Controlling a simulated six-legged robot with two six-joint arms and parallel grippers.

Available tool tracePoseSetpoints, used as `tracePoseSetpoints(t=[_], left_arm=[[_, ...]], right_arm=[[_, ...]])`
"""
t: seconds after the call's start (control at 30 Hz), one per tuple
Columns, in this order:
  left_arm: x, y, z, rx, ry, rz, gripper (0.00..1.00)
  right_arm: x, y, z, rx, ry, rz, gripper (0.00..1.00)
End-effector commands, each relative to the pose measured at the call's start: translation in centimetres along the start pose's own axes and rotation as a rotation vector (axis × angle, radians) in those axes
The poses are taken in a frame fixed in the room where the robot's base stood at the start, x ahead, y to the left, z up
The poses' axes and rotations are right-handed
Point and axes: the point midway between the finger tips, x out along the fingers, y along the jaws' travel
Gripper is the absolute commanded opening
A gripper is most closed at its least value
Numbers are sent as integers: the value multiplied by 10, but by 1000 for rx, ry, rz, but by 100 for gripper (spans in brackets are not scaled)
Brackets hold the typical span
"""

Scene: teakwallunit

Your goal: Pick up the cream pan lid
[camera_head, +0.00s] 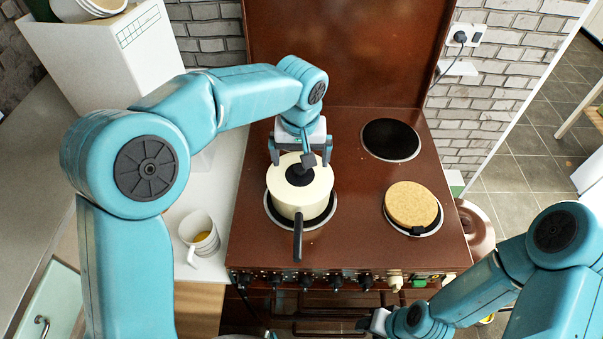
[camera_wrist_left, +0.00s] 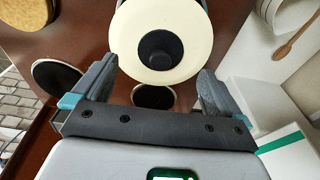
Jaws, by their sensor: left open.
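The cream pan lid (camera_head: 285,182) sits on a cream saucepan (camera_head: 302,209) on the front left burner of a brown stove. The lid has a round dark knob (camera_head: 299,172), and the pan's black handle (camera_head: 298,240) points toward the front. In the left wrist view the lid (camera_wrist_left: 146,22) and knob (camera_wrist_left: 160,53) lie ahead of the fingertips. My left gripper (camera_head: 301,158) is open above the back part of the lid, its fingers apart with nothing between them; it also shows in the left wrist view (camera_wrist_left: 155,75). My right gripper (camera_head: 375,322) is low at the front, its jaws unclear.
A round cork-like mat (camera_head: 411,204) covers the front right burner. The back right burner (camera_head: 391,139) is bare. A white mug (camera_head: 200,236) stands on the counter left of the stove, and a tall white box (camera_head: 115,55) stands behind it. The brown stove cover (camera_head: 345,50) rises at the back.

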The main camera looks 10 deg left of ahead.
Motion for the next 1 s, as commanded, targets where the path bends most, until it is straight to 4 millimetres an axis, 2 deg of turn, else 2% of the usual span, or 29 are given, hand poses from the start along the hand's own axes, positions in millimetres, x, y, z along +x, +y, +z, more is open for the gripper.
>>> tracePoseSetpoints(t=[0.17,0.33,0.47,0.73,0.9,0.93,1.0], left_arm=[[12,0,-2,-1,-2,0,100],[38,1,-10,-1,-5,-2,100],[56,1,-10,-1,-3,-1,100],[61,1,-11,0,0,0,100],[61,1,-11,0,0,0,45],[61,1,-11,0,0,0,41],[60,1,-11,-1,0,0,41]], right_arm=[[-4,-2,0,-1,0,0,43],[-17,-6,0,0,0,0,43],[-18,-6,0,0,0,0,43],[-17,-6,0,-1,0,0,43],[-17,-6,0,0,0,0,43],[-17,-6,0,0,0,0,43],[-17,-6,0,-1,0,0,43]])
